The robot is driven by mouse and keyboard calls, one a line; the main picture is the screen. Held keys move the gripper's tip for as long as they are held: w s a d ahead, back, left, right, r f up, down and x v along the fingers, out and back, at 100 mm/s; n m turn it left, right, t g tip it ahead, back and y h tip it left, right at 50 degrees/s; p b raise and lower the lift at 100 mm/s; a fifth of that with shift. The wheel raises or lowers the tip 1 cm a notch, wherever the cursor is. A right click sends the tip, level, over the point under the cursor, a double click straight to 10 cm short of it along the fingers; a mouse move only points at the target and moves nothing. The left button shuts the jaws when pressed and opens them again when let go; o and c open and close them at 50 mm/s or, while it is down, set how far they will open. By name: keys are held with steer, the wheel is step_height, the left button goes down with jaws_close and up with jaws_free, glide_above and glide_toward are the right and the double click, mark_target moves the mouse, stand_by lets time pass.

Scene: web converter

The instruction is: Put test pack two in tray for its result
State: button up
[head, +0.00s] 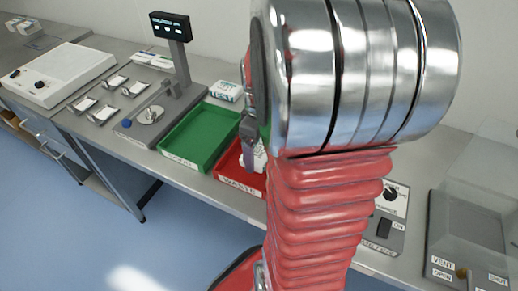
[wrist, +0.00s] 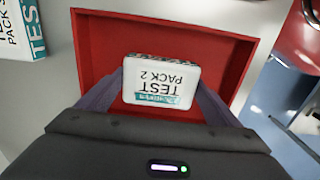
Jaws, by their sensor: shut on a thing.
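Test pack two (wrist: 161,80) is a small white box with a teal stripe, and its label reads "TEST PACK 2". My gripper (wrist: 160,92) is shut on it, one finger on each side, over the red tray (wrist: 100,28) in the wrist view. I cannot tell whether the pack touches the tray floor.
Another test pack (head: 227,91) stands behind the trays, and its box (wrist: 22,28) shows left of the red tray in the wrist view. A display post (head: 178,50) rises behind the green tray. A control panel (head: 385,222) and clear cover (head: 480,200) are at right.

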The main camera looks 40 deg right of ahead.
mark_target(258, 150)
steer(key=shift+f, duration=0.1)
steer(key=o, duration=1)
steer(key=shift+o, duration=0.2)
step_height(258, 150, up, 12)
steer(key=shift+a, duration=0.15)
stand_by(0.6)
steer(key=s+a+r+m+t, duration=0.1)
steer(key=s+a+m+t, duration=0.1)
steer(key=a, duration=0.9)
steer(key=s+a+r+m+t, duration=0.1)
steer(key=s+a+m+t, duration=0.1)
steer(key=a, duration=1)
steer(key=shift+t, duration=0.8)
